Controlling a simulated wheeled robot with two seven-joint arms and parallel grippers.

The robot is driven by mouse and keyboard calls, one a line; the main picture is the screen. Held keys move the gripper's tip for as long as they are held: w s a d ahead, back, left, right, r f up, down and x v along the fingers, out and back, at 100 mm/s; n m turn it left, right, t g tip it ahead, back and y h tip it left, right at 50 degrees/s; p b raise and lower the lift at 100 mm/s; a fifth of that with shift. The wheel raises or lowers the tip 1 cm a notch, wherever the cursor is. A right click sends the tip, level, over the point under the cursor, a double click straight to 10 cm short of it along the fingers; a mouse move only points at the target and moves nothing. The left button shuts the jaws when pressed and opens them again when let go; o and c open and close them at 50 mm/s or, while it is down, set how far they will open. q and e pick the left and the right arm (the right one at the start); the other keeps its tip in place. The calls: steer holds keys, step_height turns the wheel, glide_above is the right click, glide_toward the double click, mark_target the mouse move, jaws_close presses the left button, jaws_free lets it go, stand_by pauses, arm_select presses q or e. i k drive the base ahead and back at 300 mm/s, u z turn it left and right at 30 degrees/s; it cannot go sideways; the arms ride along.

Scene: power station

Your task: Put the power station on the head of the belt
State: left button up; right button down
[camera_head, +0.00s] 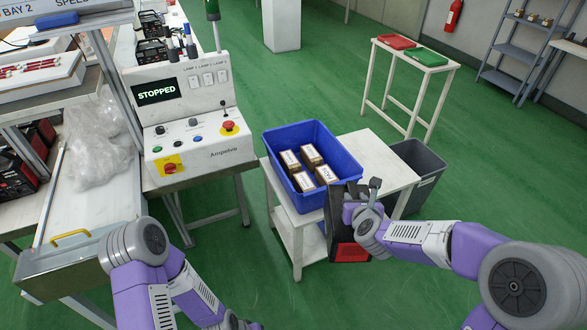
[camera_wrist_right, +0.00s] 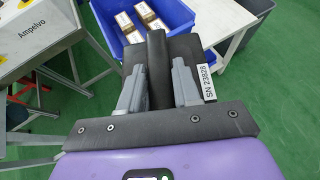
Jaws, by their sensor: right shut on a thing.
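A black power station with a red panel (camera_head: 351,251) hangs from my right gripper (camera_head: 364,205), in front of the small white table. In the right wrist view, the right gripper (camera_wrist_right: 158,88) is shut on its black handle, and a white label reading SN 23828 (camera_wrist_right: 207,80) shows beside the fingers. The pale belt (camera_head: 95,205) lies at the left, with a metal end and a yellow handle at its near end. A clear plastic bag lies on it. My left arm is beside that end; its gripper (camera_head: 235,322) is cut off at the bottom edge, its jaws hidden.
A blue crate (camera_head: 338,150) with several small boxes stands on the white table (camera_head: 385,165). A grey bin (camera_head: 425,165) is right of it. The control panel (camera_head: 190,115) reading STOPPED stands between belt and table. Green floor is open in the lower middle.

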mark_target(90, 222)
steer(key=z, duration=0.4)
steer(key=i, duration=0.5)
steer(key=u, duration=2.35)
